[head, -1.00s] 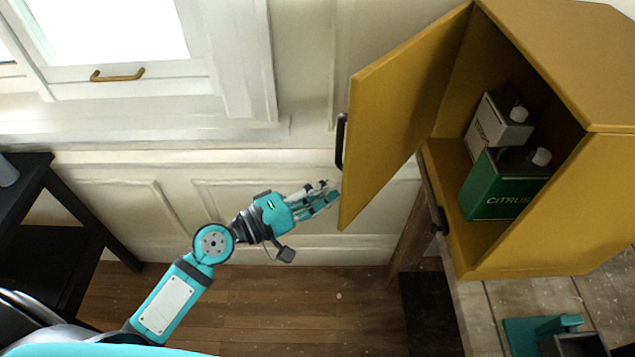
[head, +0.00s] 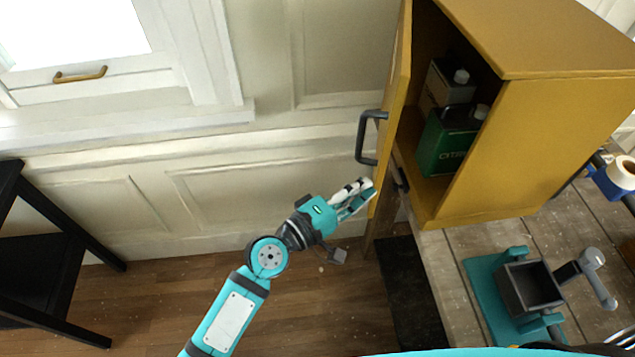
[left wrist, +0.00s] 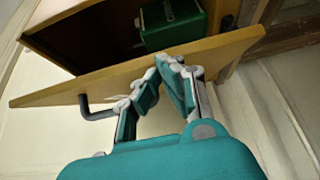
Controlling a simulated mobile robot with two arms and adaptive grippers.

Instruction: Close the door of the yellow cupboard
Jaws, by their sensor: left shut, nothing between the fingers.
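The yellow cupboard (head: 545,130) stands on a wooden worktop at the upper right of the head view. Its door (head: 398,80) is partly open, seen nearly edge-on, with a dark handle (head: 368,138) on its outer face. My left gripper (head: 368,188) is shut and empty, its fingertips at the lower part of the door's outer face. In the left wrist view the fingertips (left wrist: 168,62) meet or nearly meet the door's edge (left wrist: 215,50); exact contact is hard to tell. My right gripper is not in view.
A teal device with a dark square bin (head: 530,288) sits on the worktop (head: 440,265). A black side table (head: 50,240) stands at the left.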

